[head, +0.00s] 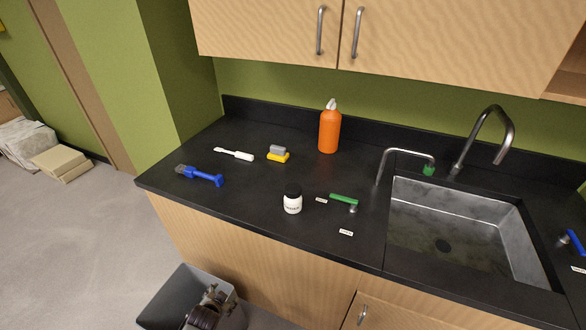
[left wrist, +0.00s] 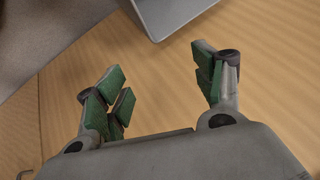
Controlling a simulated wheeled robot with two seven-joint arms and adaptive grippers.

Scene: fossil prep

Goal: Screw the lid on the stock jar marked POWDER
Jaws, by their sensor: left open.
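A small white jar (head: 292,205) stands upright on the black counter, left of the sink. Its label has dark print too small to read surely. A black lid (head: 292,190) sits on top of the jar; I cannot tell whether it is screwed tight. My left gripper (left wrist: 160,82) is open and empty in the left wrist view, its green pads wide apart in front of a wooden surface. In the head view, part of my left arm shows low at the bottom, by the grey bin, well below the jar. My right gripper is in neither view.
A green-handled tool (head: 344,199) lies just right of the jar, near small labels (head: 346,233). An orange bottle (head: 329,131), yellow-grey block (head: 278,155), white brush (head: 235,154) and blue brush (head: 200,176) are farther back or left. The sink (head: 460,225) is right; a grey bin (head: 178,292) stands below.

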